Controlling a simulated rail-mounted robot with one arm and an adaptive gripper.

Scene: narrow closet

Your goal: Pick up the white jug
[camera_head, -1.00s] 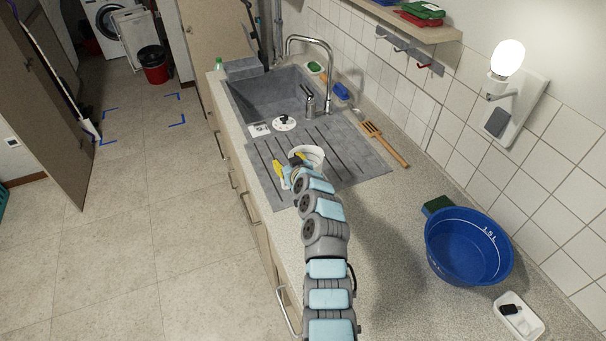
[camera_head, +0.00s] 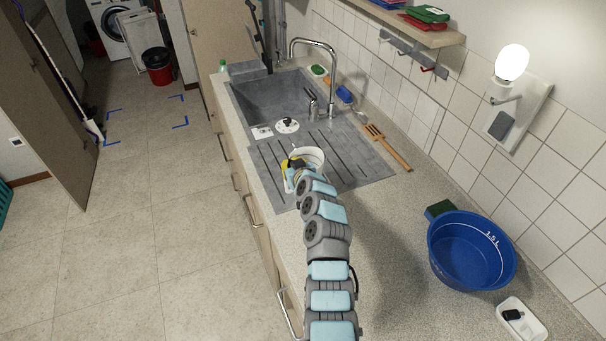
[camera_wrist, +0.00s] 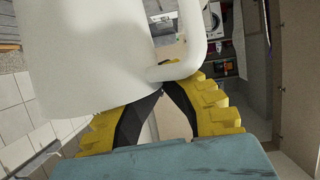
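The white jug (camera_head: 312,156) stands upright on the grey drainboard beside the sink, partly hidden behind my gripper. In the wrist view the jug (camera_wrist: 80,55) fills the upper left, with its handle (camera_wrist: 213,28) on the right. My gripper (camera_wrist: 172,82) is at the lower part of the handle, its yellow and black fingers drawn together around it. A bit of yellow fingertip shows through the handle loop. In the head view my gripper (camera_head: 290,167) is at the jug's near left side. The exact finger contact is partly hidden.
The sink (camera_head: 270,100) with its tap (camera_head: 330,75) lies behind the jug. A wooden spatula (camera_head: 388,148) lies to the right, by the tiled wall. A blue basin (camera_head: 470,250) and a small white tray (camera_head: 522,322) stand at the near right. The counter between is clear.

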